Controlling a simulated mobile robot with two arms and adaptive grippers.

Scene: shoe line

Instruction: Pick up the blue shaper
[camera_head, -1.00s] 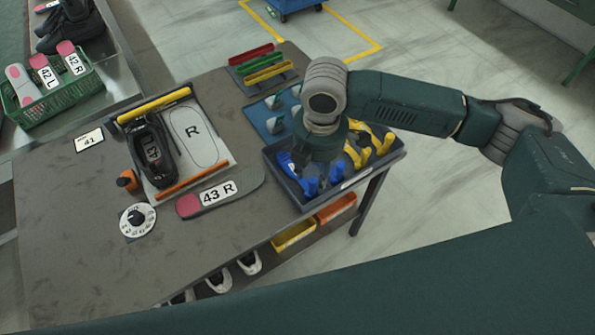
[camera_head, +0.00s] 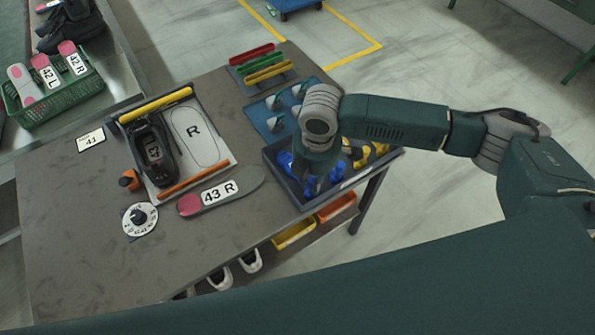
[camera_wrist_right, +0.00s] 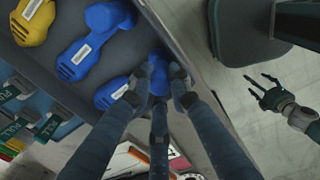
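Several blue shapers lie in the dark tray (camera_head: 333,196). In the right wrist view, one blue shaper (camera_wrist_right: 90,46) lies at the top and another blue shaper (camera_wrist_right: 104,91) lies below it. A third blue shaper (camera_wrist_right: 158,74) lies by the tray wall, partly hidden by my fingers. My right gripper (camera_wrist_right: 160,80) has its fingertips apart around this third shaper; I cannot tell whether they touch it. In the head view the right gripper (camera_head: 315,180) is low over the tray. My left gripper (camera_wrist_right: 264,88) shows in the right wrist view, fingers spread and empty, over the floor.
Yellow shapers (camera_head: 362,157) share the tray. A blue board (camera_head: 268,119) with grey pieces lies behind it. A 43 R insole (camera_head: 222,193) lies left of the tray. Orange (camera_head: 336,208) and yellow bins (camera_head: 294,235) sit below the table edge. The table's near left is clear.

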